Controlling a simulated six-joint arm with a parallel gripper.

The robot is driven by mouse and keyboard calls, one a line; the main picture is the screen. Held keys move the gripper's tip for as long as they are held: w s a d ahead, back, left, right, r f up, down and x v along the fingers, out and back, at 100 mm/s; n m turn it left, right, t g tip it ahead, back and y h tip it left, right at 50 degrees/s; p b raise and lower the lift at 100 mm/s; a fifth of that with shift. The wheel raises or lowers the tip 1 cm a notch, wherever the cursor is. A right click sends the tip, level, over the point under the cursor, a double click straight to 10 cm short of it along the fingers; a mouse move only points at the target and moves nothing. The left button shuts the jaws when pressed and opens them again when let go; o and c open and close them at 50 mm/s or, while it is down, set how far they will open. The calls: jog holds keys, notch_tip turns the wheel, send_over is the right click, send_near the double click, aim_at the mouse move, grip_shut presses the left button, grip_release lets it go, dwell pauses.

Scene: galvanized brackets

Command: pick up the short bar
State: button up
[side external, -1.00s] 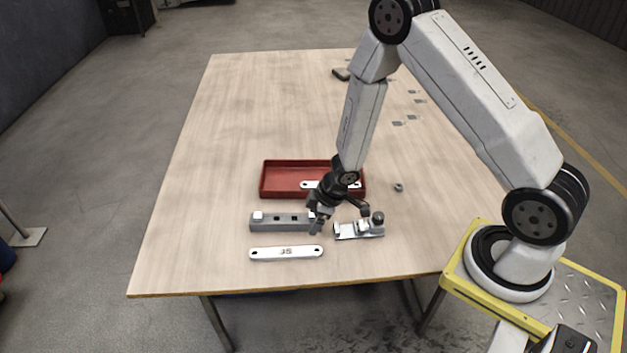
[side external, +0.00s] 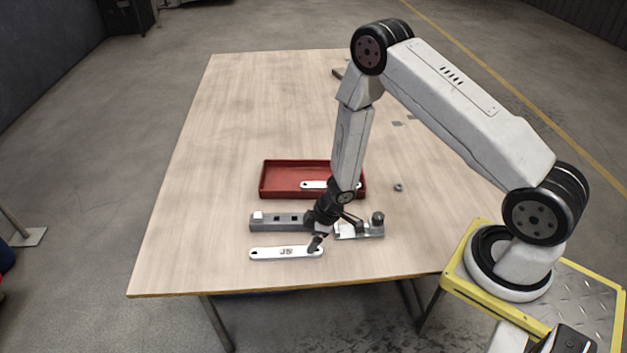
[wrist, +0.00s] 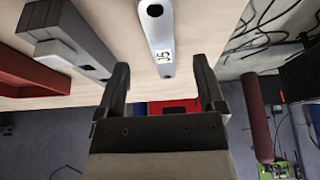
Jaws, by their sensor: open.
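A white flat bar (side external: 275,253) with a dark label and a hole at each end lies on the table near its front edge. In the wrist view the bar (wrist: 156,28) points toward the space between my fingers. A second white bar (side external: 315,185) lies in the red tray, partly hidden by my arm; I cannot tell which is shorter. My gripper (side external: 317,243) is low at the right end of the labelled bar, open and empty. The wrist view shows my gripper (wrist: 160,75) with its fingers spread either side of the bar's line. Contact with the table is unclear.
A grey slotted block (side external: 291,222) lies just behind the labelled bar. A metal clamp fixture (side external: 362,231) sits to its right, close to my gripper. The red tray (side external: 263,181) is behind them, and a small nut (side external: 398,188) lies right of it. The table's left side is clear.

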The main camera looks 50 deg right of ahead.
aim_at(302, 251)
jog(key=shift+f, duration=0.15)
jog(key=shift+x, duration=2.5)
grip_shut()
